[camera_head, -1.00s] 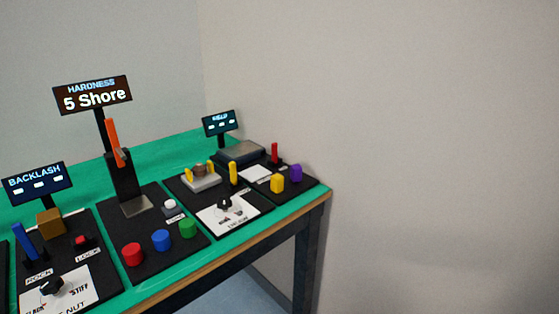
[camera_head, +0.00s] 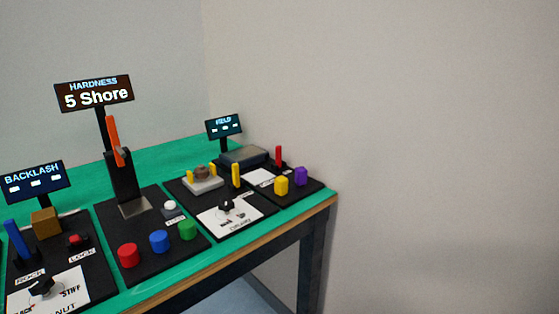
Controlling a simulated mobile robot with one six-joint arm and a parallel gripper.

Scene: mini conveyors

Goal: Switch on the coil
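The panel at the right end of the table has a small display reading what looks like "FIELD" (camera_head: 223,126). On it, a brown rounded part (camera_head: 205,171), possibly the coil, sits between yellow posts on a light grey block (camera_head: 203,186). An upright yellow lever (camera_head: 235,174) stands beside it. A black knob (camera_head: 226,205) sits on a white dial plate (camera_head: 238,222), its lettering too small to read surely. I cannot tell which control belongs to the coil. My gripper is not in view.
The backlash panel (camera_head: 76,250) is further left. The green table (camera_head: 158,160) ends at the right; bare floor and wall lie beyond.

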